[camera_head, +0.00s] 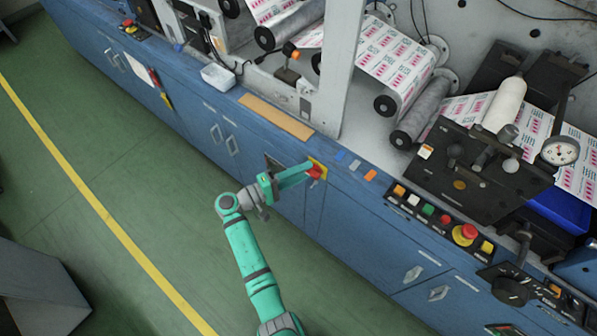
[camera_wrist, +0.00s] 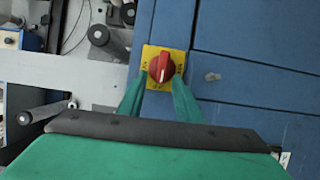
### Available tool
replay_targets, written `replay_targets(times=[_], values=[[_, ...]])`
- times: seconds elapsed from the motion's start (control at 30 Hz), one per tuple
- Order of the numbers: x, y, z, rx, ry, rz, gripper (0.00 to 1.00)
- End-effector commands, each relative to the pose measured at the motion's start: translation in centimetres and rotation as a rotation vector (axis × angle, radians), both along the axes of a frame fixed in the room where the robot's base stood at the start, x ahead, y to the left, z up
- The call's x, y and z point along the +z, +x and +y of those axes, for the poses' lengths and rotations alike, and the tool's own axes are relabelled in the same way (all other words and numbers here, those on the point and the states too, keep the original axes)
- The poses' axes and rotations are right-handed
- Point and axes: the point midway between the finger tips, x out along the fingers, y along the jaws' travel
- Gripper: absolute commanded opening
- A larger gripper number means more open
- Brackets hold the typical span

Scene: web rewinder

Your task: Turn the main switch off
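The main switch is a red rotary knob (camera_wrist: 162,67) with a pale pointer line, on a yellow plate (camera_wrist: 150,84) on the blue cabinet front. In the wrist view the pointer line runs nearly up and down the picture. In the head view the red knob (camera_head: 315,172) is partly hidden by my gripper (camera_head: 307,173). In the wrist view my gripper (camera_wrist: 160,79) is open, its two green fingers at the lower left and lower right of the knob. I cannot tell whether they touch it. The plate's lettering is too small to read.
The blue cabinet (camera_head: 350,215) runs along the machine. A control panel with buttons and a red emergency stop (camera_head: 466,233) is to the right. A white tray (camera_head: 218,77) sits on the ledge. The green floor (camera_head: 120,165) in front is clear.

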Motion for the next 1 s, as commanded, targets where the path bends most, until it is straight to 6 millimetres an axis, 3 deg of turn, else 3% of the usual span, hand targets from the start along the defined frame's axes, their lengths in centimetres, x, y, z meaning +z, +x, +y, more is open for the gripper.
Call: replay_targets(times=[0.37,0.8,1.0], values=[[-0.1,-0.6,0.8,0.0,0.0,0.002,0.31],[-0.1,-4.4,7.4,0.002,-0.001,0.001,0.31],[-0.1,-5.4,8.7,-0.004,-0.001,0.001,0.31]])
